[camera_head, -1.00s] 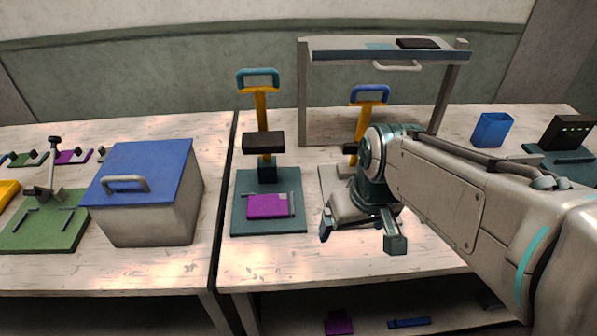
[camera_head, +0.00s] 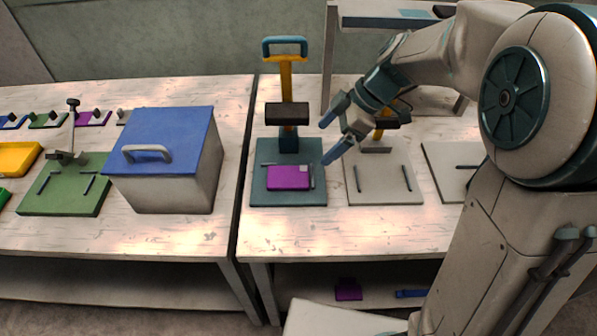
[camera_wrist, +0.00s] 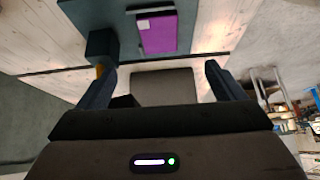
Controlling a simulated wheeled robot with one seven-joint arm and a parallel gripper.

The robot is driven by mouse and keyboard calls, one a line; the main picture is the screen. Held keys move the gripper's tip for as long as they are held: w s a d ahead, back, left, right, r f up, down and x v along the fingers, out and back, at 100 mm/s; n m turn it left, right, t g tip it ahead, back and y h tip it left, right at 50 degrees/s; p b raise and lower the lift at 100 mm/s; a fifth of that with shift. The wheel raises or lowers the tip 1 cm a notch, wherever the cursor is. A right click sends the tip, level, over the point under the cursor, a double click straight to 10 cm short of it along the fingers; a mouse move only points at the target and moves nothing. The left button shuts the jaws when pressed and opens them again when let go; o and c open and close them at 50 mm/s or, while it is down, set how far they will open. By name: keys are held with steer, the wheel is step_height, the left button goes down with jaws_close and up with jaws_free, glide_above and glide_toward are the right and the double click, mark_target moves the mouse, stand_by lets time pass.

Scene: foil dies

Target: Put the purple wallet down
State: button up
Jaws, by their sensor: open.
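The purple wallet (camera_head: 288,177) lies flat on the base of the teal press (camera_head: 262,196), below the press's dark head and between small guide bars. A small pale patch shows at its upper right corner. In the wrist view the wallet (camera_wrist: 158,36) lies beyond my fingers, near the top. My gripper (camera_head: 330,139) is open and empty, to the right of the teal press and above the wallet's level. In the wrist view its two fingers (camera_wrist: 160,85) are spread with nothing held between them, and the wallet is apart from them.
A grey press base (camera_head: 383,192) stands right of the teal one, partly behind my gripper. A grey box with a blue lid (camera_head: 165,135) stands on the left table. A raised shelf (camera_head: 400,20) is behind my arm. Another purple item (camera_head: 348,290) lies on the lower shelf.

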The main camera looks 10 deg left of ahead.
mark_target(288, 177)
steer(key=p+x, duration=0.1)
steer(key=x, duration=1.2)
steer(key=shift+a+f+p, duration=0.25)
steer(key=shift+a+p, duration=0.05)
steer(key=shift+p, duration=0.05)
steer(key=shift+c, duration=0.3)
steer(key=c, duration=1.1)
steer(key=shift+r+b, duration=0.15)
steer(key=shift+b, duration=0.25)
steer(key=shift+s+r, duration=0.1)
steer(key=shift+s, duration=0.05)
steer(key=s+d+b, duration=0.1)
steer(key=s, duration=0.4)
steer(key=s+d+b, duration=0.1)
steer(key=s+b, duration=0.1)
steer(key=s, duration=0.4)
steer(key=s+d+b, duration=0.2)
steer(key=s, duration=0.4)
steer(key=shift+s+d, duration=0.1)
